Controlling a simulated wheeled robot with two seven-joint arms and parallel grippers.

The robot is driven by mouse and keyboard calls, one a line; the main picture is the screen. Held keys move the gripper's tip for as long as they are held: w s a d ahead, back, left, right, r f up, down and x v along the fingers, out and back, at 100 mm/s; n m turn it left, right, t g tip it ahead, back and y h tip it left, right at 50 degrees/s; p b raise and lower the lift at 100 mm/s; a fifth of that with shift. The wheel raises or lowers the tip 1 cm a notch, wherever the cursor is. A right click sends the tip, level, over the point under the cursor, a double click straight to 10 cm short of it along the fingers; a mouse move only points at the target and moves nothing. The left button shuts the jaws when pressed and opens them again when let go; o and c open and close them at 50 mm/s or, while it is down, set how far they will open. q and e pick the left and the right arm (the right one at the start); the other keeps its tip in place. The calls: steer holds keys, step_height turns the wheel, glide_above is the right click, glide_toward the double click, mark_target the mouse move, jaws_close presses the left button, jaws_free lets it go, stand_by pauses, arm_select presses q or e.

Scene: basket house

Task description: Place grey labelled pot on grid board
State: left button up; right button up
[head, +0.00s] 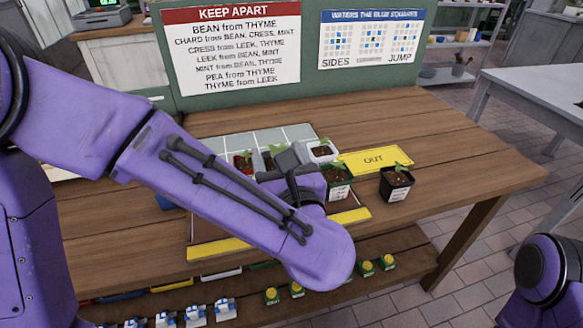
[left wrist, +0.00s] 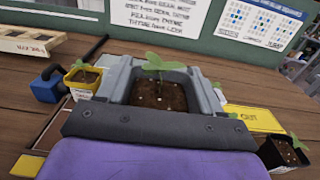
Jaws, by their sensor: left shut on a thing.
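My left gripper (left wrist: 160,88) is shut on a grey pot (left wrist: 158,97) with dark soil and a small green seedling, upright between the grey fingers. Its label is hidden from me. In the head view, my left arm reaches across the table and its hand (head: 291,160) is among the pots. The hand and forearm hide much of the held pot there. The grid board (head: 297,132) has pale grey tiles and yellow strips along its front; my arm covers its middle. I cannot tell whether the pot touches the board. My right gripper is out of view.
A yellow pot (left wrist: 82,80) is at left. The table's right side is clear.

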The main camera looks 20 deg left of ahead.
arm_select(q)
steer(key=w+f, duration=0.3)
steer(key=f, duration=0.1)
steer(key=w+d+f, duration=0.1)
steer(key=w+f, duration=0.1)
steer(key=shift+w, duration=0.3)
steer(key=f, duration=0.3)
steer(key=shift+w+f, duration=0.25)
steer(key=shift+s, duration=0.1)
steer(key=shift+f+b, duration=0.2)
steer(key=shift+b, duration=0.2)
steer(key=o, duration=1.3)
steer(key=shift+r, duration=0.15)
